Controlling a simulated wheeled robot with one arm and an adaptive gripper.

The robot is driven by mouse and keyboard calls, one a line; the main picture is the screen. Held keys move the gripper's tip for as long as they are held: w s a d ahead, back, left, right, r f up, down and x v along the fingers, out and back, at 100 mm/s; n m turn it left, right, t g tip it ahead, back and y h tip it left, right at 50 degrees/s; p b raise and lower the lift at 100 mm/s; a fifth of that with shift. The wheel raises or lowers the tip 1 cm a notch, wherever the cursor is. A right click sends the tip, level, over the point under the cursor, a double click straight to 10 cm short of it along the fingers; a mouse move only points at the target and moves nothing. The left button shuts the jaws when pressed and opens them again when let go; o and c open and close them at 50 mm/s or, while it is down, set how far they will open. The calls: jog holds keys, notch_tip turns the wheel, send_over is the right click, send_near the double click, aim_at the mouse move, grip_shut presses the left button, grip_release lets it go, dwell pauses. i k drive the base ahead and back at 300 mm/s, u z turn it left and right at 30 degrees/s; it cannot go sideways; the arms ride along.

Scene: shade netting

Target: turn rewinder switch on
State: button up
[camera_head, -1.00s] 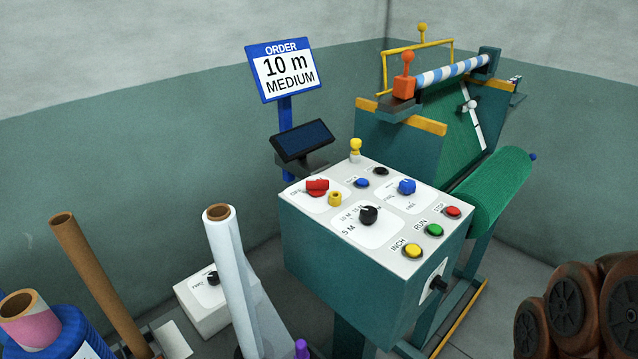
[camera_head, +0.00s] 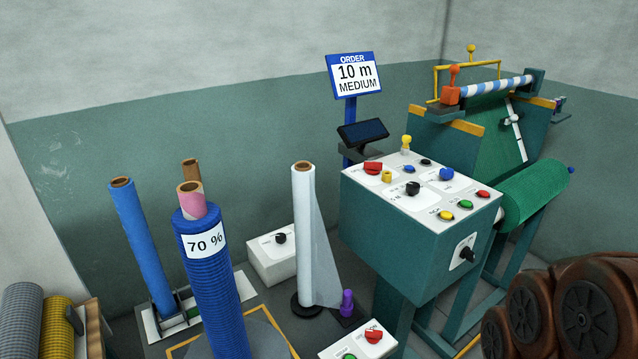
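The rewinder machine (camera_head: 395,225) stands at the right, with a teal control box and a white sloping top panel. A red rotary switch (camera_head: 373,167) sits at the panel's upper left corner; its label is too small to read now. Another red rotary switch (camera_head: 373,336) shows on a low white box (camera_head: 345,350) at the bottom edge, beside a green button. I cannot tell from the labels which of them is the rewinder switch, or their on/off positions. My gripper is not in view.
The panel also carries a black knob (camera_head: 412,188), a blue knob (camera_head: 446,174) and several push buttons. A white roll (camera_head: 303,235), a blue 70 % roll (camera_head: 212,285) and a blue tube (camera_head: 142,245) stand left. Brown wheel-like objects (camera_head: 550,310) fill the lower right.

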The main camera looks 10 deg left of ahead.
aim_at(373, 169)
jog(key=u, duration=0.25)
jog(key=k, duration=0.5)
jog(key=z, duration=0.6)
jog(key=i, duration=1.3)
jog(key=u, duration=0.35)
